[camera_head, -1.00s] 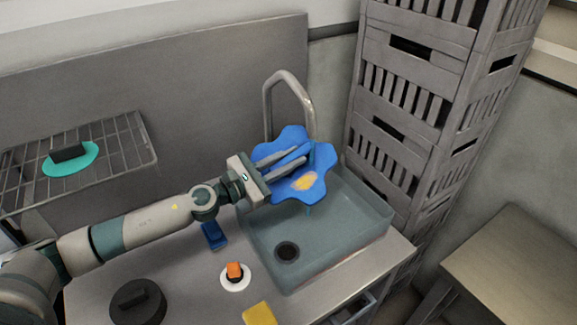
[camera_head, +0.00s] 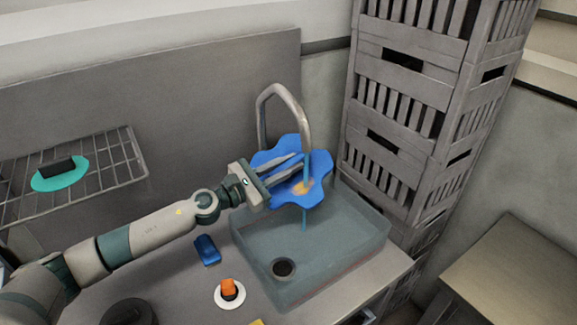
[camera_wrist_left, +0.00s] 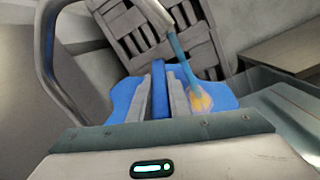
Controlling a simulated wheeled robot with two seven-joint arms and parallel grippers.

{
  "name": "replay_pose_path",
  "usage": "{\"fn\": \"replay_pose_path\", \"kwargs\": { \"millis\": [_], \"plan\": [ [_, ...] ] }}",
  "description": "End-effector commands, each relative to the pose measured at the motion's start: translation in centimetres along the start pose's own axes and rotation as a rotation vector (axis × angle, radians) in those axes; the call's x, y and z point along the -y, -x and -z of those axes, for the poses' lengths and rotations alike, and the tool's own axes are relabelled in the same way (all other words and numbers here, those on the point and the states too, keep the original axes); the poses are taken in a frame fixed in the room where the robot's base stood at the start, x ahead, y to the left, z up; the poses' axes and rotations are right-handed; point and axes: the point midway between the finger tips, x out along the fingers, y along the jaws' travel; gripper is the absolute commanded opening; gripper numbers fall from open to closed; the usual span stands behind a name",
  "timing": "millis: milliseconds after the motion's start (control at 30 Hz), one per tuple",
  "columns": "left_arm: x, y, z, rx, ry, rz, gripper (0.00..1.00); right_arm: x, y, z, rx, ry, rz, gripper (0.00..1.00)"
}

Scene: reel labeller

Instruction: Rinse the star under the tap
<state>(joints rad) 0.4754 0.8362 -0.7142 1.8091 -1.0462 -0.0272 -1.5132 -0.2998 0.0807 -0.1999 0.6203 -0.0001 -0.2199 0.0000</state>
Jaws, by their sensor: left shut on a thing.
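The blue star (camera_head: 318,165) is a flat plate with rounded lobes, held tilted over the sink (camera_head: 345,235). A yellow-orange stain (camera_head: 301,189) shows on its face. My left gripper (camera_head: 290,168) is shut on a raised blue bar on the star, which shows between the fingers in the left wrist view (camera_wrist_left: 158,92). The grey curved tap (camera_head: 305,115) stands behind the sink. A blue stream of water (camera_head: 306,170) falls from its mouth onto the star by the stain and runs off below. In the wrist view the stream (camera_wrist_left: 181,55) meets the stain (camera_wrist_left: 197,103). My right gripper is out of view.
A tall stack of grey crates (camera_head: 405,95) stands close right of the sink. A wire rack (camera_head: 110,165) with a teal piece (camera_head: 60,180) is at left. A blue block (camera_head: 207,250) and an orange-topped white disc (camera_head: 228,292) sit on the counter.

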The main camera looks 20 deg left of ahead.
Motion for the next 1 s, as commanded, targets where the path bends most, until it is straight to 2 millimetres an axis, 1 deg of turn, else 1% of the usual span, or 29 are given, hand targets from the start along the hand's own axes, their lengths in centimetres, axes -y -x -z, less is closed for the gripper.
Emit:
{"fn": "replay_pose_path", "kwargs": {
  "millis": [367,700,1000],
  "plan": [
    [-0.04,-0.08,-0.22,0.002,-0.001,-0.002,0.00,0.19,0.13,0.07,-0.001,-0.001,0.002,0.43],
    [0.54,-0.66,-0.45,0.002,-0.002,-0.002,0.00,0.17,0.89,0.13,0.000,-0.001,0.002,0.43],
    [0.78,-0.83,-0.40,0.002,-0.002,-0.002,0.00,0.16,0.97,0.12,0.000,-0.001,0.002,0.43]
  ]
}}
